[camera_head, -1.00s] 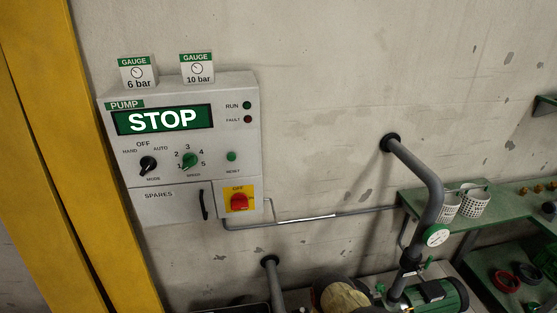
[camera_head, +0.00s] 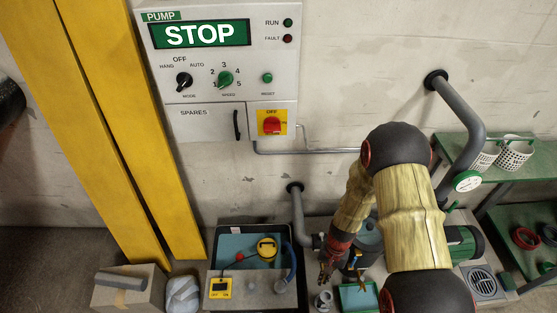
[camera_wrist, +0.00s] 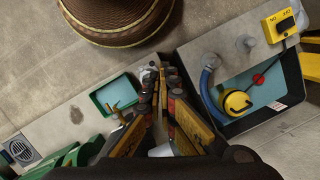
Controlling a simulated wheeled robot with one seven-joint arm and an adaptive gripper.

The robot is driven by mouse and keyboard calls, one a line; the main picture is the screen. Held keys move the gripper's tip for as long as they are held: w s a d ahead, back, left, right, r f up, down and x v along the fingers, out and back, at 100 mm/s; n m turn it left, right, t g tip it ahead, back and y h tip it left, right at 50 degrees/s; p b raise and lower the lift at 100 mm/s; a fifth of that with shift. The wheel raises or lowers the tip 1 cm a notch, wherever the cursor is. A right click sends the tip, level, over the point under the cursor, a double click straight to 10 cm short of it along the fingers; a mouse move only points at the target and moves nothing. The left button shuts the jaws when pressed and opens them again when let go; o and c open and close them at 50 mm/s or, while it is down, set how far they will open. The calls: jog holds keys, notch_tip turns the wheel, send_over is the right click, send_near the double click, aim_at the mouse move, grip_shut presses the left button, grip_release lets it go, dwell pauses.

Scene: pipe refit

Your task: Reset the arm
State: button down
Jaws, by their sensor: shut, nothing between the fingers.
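My arm, in tan sleeves with black joints, reaches in from the lower right in the head view and bends down at its elbow. My gripper (camera_head: 326,275) hangs below the wrist, between the open tank (camera_head: 218,245) and a small green tray (camera_head: 358,297). In the wrist view my gripper (camera_wrist: 163,78) points away from the camera. Its fingers are together and hold nothing. The green tray (camera_wrist: 98,106) lies left of the fingers, and the tank (camera_wrist: 285,115) lies to their right.
The pump panel (camera_head: 190,87) on the wall reads STOP. A yellow float (camera_head: 267,248) and blue hose (camera_head: 291,265) are at the tank. A yellow switch box (camera_head: 220,288) sits on its front ledge. Yellow posts (camera_head: 125,120) stand left. A grey pipe (camera_head: 462,105) and green shelf (camera_head: 520,165) are right.

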jog(key=s+r+n+t, duration=0.1)
jog(key=s+r+t, duration=0.1)
jog(key=r, duration=1.4)
jog(key=s+d+r+n+t+h, duration=0.1)
jog(key=s+r+n+t, duration=0.1)
jog(key=r, duration=1.5)
jog(key=s+d+r+n+t, duration=0.1)
jog(key=s+r+t, duration=0.3)
jog(key=r, duration=1.2)
jog(key=shift+s+d+r+n, duration=0.25)
jog(key=shift+s+r+n, duration=0.05)
jog(key=shift+s, duration=0.3)
jog(key=shift+f, duration=0.1)
